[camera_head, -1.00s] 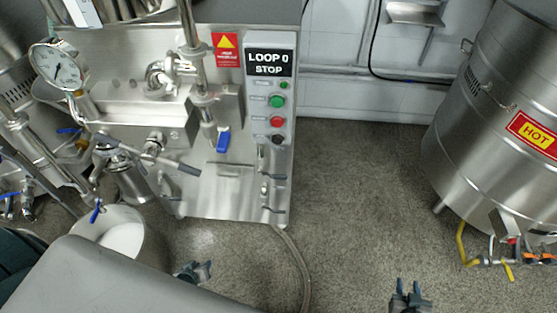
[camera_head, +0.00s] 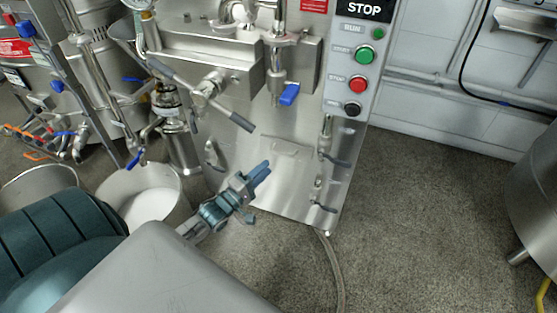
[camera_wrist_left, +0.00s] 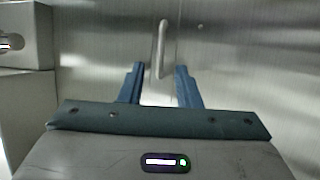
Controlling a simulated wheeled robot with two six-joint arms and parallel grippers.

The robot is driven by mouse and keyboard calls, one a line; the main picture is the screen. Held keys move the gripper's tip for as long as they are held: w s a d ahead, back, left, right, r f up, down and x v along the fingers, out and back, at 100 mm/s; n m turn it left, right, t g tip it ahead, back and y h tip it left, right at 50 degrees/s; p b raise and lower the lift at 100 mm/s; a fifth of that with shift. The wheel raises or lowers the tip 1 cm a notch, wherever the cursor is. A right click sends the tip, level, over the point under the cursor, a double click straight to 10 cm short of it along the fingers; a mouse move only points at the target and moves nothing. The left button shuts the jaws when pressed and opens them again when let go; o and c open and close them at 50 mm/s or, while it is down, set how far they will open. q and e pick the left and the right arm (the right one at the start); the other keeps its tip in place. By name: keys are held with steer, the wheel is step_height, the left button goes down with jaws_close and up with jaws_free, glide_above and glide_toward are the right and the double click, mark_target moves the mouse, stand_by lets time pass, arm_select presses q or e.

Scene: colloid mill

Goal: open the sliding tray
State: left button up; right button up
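The sliding tray's front appears to be the low steel panel (camera_head: 262,150) of the mill cabinet, with a small horizontal bar handle (camera_head: 285,145). No open gap shows around it. My left gripper (camera_head: 262,170) is just in front of and below this handle in the head view. In the left wrist view its two blue fingers (camera_wrist_left: 160,67) are open and apart, with nothing clamped. The handle (camera_wrist_left: 161,48) stands upright in that view, ahead of and between the fingertips. I cannot tell whether they touch it. My right gripper is not in view.
A lever with a dark grip (camera_head: 232,115) and a blue-handled valve (camera_head: 289,94) hang above the handle. A white-filled bucket (camera_head: 150,200) stands left of my gripper. A hose (camera_head: 330,265) runs along the floor.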

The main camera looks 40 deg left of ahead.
arm_select(q)
steer(key=b+x, duration=0.1)
steer(key=x, duration=0.6)
steer(key=shift+f, duration=0.1)
jaws_close()
